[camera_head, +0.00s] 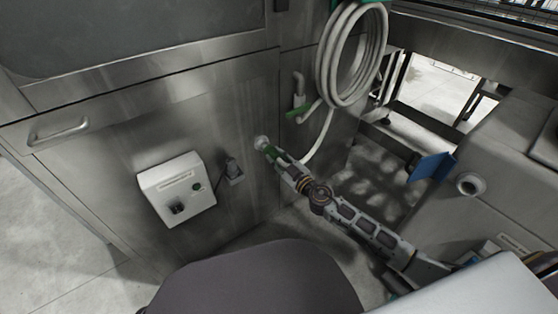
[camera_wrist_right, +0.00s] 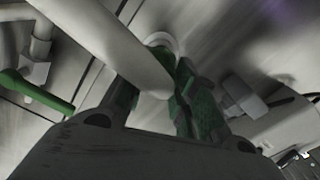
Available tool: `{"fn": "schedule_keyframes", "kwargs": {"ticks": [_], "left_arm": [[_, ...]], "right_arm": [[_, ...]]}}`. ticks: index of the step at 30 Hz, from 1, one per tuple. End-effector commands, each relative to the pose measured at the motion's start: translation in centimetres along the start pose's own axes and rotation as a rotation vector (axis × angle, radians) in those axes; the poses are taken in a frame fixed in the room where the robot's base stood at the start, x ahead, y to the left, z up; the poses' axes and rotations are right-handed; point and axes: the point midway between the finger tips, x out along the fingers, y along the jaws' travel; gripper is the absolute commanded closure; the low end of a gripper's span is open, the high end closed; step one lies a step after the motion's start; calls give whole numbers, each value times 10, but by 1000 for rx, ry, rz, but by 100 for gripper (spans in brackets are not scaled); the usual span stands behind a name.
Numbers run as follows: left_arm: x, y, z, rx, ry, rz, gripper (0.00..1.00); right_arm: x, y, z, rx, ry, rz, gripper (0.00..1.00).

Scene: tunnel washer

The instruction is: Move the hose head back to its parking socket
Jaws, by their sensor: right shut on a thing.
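My right gripper (camera_head: 272,154) reaches to the steel front panel, with green fingers shut on the hose's end. In the wrist view, the right gripper (camera_wrist_right: 152,100) has the white hose (camera_wrist_right: 112,45) crossing over its fingers. The hose head itself is mostly hidden by the fingers and hose. A pale round fitting (camera_head: 261,142) shows at the fingertips against the panel; it also shows in the wrist view (camera_wrist_right: 160,40). I cannot tell whether it is the head or a socket. A dark grey bracket (camera_head: 233,170) sits on the panel just left of the gripper. My left gripper is out of view.
The hose coil (camera_head: 350,55) hangs above right. A green-handled valve (camera_head: 303,109) on a pipe is close beside the hose. A pale control box (camera_head: 177,188) is left of the bracket. A blue plate (camera_head: 432,166) and grey machine (camera_head: 480,150) stand right.

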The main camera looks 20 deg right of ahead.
Motion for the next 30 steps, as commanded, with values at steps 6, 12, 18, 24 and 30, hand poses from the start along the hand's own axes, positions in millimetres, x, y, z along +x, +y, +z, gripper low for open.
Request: {"fn": "schedule_keyframes", "kwargs": {"ticks": [6, 12, 18, 24, 30], "left_arm": [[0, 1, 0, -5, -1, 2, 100], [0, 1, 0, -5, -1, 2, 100], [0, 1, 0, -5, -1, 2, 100], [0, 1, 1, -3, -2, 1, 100], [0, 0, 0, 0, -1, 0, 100]], "right_arm": [[4, 0, -1, 0, 2, 0, 100], [4, 0, -1, -1, 2, 0, 100], [5, 0, -1, 0, 1, 0, 100], [6, 0, -1, 0, 2, 0, 100], [7, 0, -1, 0, 1, 0, 100]]}}
